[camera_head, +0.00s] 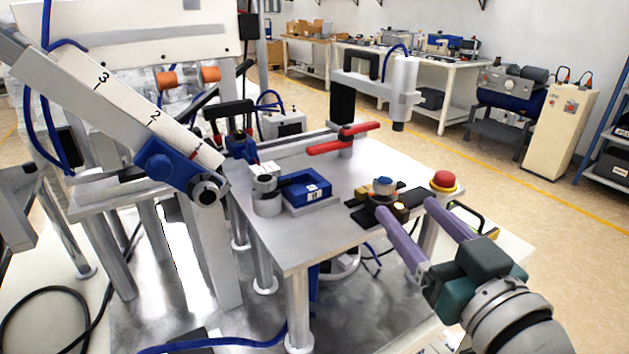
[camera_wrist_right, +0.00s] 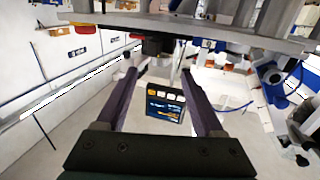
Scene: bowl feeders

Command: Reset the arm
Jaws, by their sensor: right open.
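My right gripper (camera_head: 406,208) comes in from the lower right in the head view, with two long purple fingers spread apart. Nothing is held between them. The fingers point at the front right corner of the metal table (camera_head: 322,233), close to a black clamp block with a blue-topped knob (camera_head: 383,186). I cannot tell whether the fingertips touch it. In the right wrist view my gripper (camera_wrist_right: 158,78) is open, and a small dark display panel (camera_wrist_right: 165,104) shows beyond and between the fingers. My left gripper is not in view.
A red mushroom button (camera_head: 444,181) stands just beyond the right finger. A numbered scale beam (camera_head: 125,105) slants across the left. Floor is clear at right.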

